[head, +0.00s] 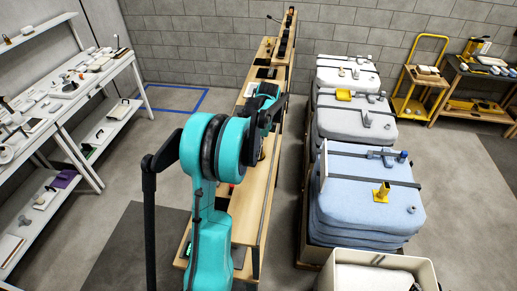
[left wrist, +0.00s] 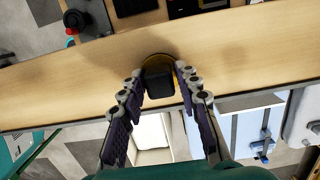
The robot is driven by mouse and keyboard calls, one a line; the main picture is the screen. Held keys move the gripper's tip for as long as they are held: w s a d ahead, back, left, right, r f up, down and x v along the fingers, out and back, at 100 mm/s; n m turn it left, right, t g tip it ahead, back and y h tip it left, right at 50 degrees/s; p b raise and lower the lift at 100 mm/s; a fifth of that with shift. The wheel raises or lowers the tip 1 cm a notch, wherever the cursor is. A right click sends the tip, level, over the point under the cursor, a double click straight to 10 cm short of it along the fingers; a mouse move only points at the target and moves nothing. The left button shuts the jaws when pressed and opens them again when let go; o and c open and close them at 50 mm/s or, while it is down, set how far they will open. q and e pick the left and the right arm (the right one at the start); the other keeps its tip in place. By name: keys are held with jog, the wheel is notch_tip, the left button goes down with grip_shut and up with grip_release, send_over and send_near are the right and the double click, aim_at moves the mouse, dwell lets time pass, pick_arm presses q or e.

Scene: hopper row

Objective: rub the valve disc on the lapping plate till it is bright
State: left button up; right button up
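A black block-shaped grip (left wrist: 159,82) on a round, brass-coloured base (left wrist: 156,58) stands on the wooden bench in the left wrist view; it looks like the valve disc. My left gripper (left wrist: 160,78) has its two fingers on either side of the black block, with what look like narrow gaps. Contact cannot be made out clearly. My right gripper is not in view.
The narrow wooden bench (head: 262,200) runs away from me. Right of it stand hoppers with a blue cover (head: 365,190) and grey covers (head: 350,122). White shelves (head: 75,95) stand left, with open floor between.

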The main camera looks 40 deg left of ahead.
pick_arm(q)
jog(key=shift+r, duration=0.1)
dwell(0.6)
jog(key=shift+r, duration=0.35)
grip_shut()
jog(key=shift+r, duration=0.1)
jog(key=shift+r+p, duration=1.85)
jog(key=shift+r, duration=1.1)
